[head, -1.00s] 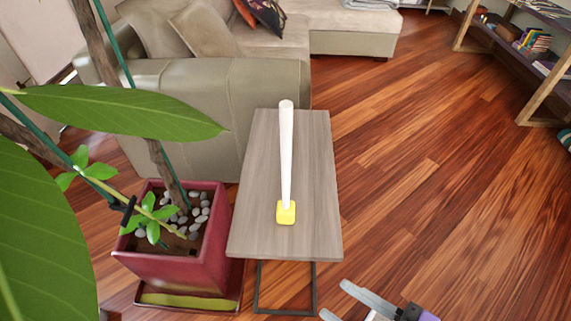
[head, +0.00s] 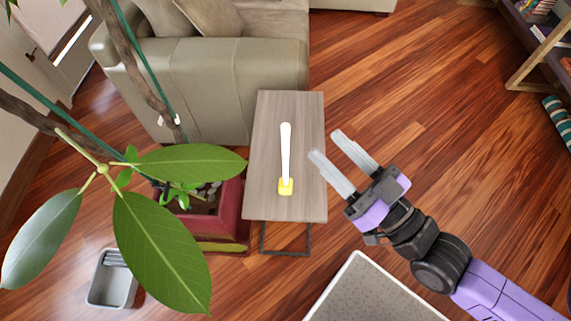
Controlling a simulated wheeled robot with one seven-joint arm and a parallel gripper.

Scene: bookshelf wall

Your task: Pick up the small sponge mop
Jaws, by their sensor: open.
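The small sponge mop has a white handle (head: 286,148) and a yellow sponge head (head: 286,187). It is on the grey wooden side table (head: 264,205), with its yellow end toward the table's near edge. My gripper (head: 326,146) is open and empty. Its two pale fingers point up and left, and the tips show at the table's right edge, to the right of the mop and apart from it. How high the fingers are above the table I cannot tell.
A potted plant in a red pot (head: 229,216) stands left of the table, its large leaves (head: 165,250) reaching forward. A beige sofa (head: 210,95) is behind. A grey bin (head: 112,280) is at lower left. A shelf (head: 535,60) is at far right. Wooden floor (head: 430,120) is clear on the right.

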